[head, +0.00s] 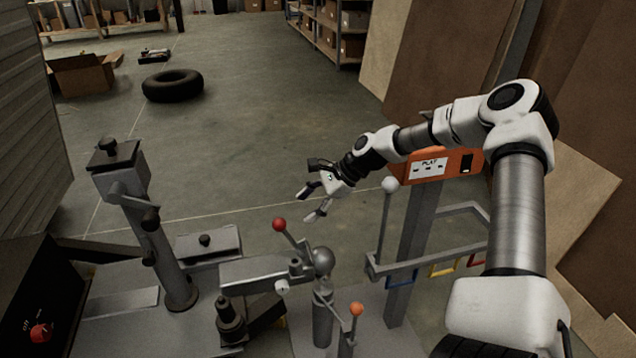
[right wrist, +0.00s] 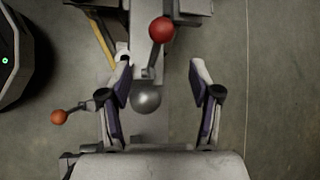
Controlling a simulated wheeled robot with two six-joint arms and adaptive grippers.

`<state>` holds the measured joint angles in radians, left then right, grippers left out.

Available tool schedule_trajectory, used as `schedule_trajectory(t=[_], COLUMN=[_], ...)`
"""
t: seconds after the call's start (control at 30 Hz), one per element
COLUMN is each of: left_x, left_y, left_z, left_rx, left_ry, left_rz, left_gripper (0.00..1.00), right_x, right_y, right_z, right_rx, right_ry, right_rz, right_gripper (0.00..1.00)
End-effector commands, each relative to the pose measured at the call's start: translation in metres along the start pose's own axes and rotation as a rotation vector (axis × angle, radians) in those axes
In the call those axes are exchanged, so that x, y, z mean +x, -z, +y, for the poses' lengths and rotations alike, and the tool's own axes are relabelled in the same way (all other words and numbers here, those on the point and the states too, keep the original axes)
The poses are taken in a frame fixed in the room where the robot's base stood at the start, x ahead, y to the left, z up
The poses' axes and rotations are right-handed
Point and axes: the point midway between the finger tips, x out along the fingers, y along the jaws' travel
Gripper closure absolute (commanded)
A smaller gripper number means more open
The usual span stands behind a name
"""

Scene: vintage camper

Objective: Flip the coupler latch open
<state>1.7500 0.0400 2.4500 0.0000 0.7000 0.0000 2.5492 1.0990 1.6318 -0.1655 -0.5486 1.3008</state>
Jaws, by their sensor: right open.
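The coupler latch is a lever topped by a red ball knob (head: 279,224), standing tilted on the grey coupler arm (head: 262,271). The knob also shows in the right wrist view (right wrist: 162,30), just beyond and between my fingertips. My right gripper (head: 309,204) is open and empty, above and a little right of the knob in the head view; it also shows in the right wrist view (right wrist: 160,74). No contact with the lever shows. A silver hitch ball (head: 322,261) is at the coupler's end, below the fingers in the right wrist view (right wrist: 146,99). My left gripper is out of view.
An orange-knobbed lever (head: 356,309) and a white-knobbed lever (head: 390,184) stand nearby. An orange box (head: 442,165) tops a grey post to the right. A crank post (head: 160,235) rises at left. The floor behind is open, with a tire (head: 173,85) farther off.

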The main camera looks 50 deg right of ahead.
Motion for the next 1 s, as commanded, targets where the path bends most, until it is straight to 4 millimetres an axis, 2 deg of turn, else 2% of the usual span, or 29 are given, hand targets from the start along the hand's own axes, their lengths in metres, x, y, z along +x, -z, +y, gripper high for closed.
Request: schedule_trajectory(t=[0.13, 0.3, 0.87, 1.0], left_x=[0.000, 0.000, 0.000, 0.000], left_y=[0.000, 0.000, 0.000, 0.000], left_z=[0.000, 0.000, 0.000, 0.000], left_rx=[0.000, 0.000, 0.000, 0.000], left_ry=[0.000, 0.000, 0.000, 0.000], left_rz=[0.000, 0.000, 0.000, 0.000], left_gripper=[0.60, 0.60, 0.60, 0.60], right_x=[-0.022, -0.033, -0.033, -0.022], right_y=[-0.001, 0.001, 0.002, 0.016], right_z=[-0.001, 0.000, 0.001, 0.013], right_rx=[0.000, 0.001, 0.000, 0.012], right_ry=[0.004, 0.002, 0.000, -0.040], right_rz=[-0.006, 0.001, 0.005, 0.039], right_gripper=[0.37, 0.37, 0.37, 0.37])
